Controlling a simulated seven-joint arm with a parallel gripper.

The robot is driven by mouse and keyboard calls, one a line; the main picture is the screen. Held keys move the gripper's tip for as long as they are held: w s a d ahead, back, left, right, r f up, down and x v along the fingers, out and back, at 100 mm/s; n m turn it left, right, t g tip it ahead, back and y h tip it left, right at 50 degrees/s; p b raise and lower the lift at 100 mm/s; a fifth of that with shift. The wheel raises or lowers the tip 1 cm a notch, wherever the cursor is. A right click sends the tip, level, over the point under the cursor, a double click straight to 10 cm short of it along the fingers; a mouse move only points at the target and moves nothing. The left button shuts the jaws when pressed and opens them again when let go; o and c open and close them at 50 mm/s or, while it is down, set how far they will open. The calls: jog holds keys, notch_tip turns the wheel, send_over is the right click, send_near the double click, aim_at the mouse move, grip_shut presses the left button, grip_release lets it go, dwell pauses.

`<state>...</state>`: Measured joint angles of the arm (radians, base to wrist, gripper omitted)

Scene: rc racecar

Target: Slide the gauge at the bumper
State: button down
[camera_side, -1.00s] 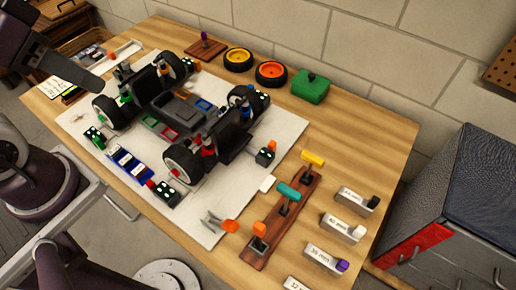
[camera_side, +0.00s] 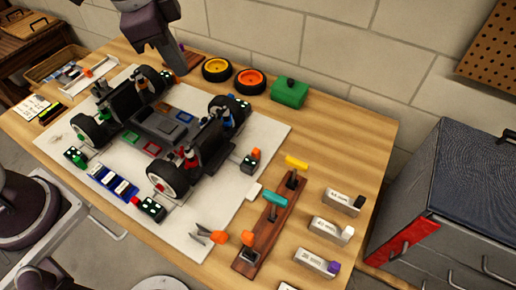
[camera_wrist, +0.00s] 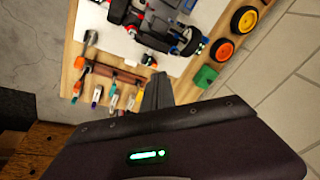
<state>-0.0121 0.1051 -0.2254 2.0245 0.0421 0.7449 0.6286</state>
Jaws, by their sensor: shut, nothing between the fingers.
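Several pale labelled gauge blocks lie in a row on the wooden bench. One gauge has a black end (camera_side: 342,199), one a white end (camera_side: 330,231) and one a purple end (camera_side: 315,262). The racecar chassis (camera_side: 160,125) sits on a white mat; I cannot tell which part is the bumper. My gripper (camera_wrist: 157,92) is shut and empty in the wrist view, its fingers pointing toward the bench. In the side view my dark wrist is at the top, above the back edge of the bench, away from the gauges; its fingertips are hard to make out.
A wooden rack (camera_side: 268,222) with yellow, teal and orange handles stands between mat and gauges. Two wheels, yellow-rimmed (camera_side: 216,70) and orange-rimmed (camera_side: 250,81), and a green box (camera_side: 289,93) lie along the back. A grey cabinet (camera_side: 450,200) stands right of the bench.

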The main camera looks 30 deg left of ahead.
jog(key=w+d+f+m+g+h, duration=0.1)
jog(key=d+f, duration=0.4)
jog(key=f, duration=0.5)
jog(key=w+d+f+m+g+h, duration=0.1)
jog(key=w+d+f+m, duration=0.3)
jog(key=f, duration=0.6)
jog(key=w+d+f+m+g+h, duration=0.1)
jog(key=w+d+f+m, duration=0.2)
jog(key=f, duration=0.7)
jog(key=shift+w+d, duration=0.6)
jog(key=shift+d, duration=0.2)
jog(key=shift+w+d, duration=0.55)
jog(key=shift+d, duration=0.2)
jog(key=a, duration=0.3)
jog(key=shift+w+a+r, duration=0.1)
jog(key=shift+a, duration=0.45)
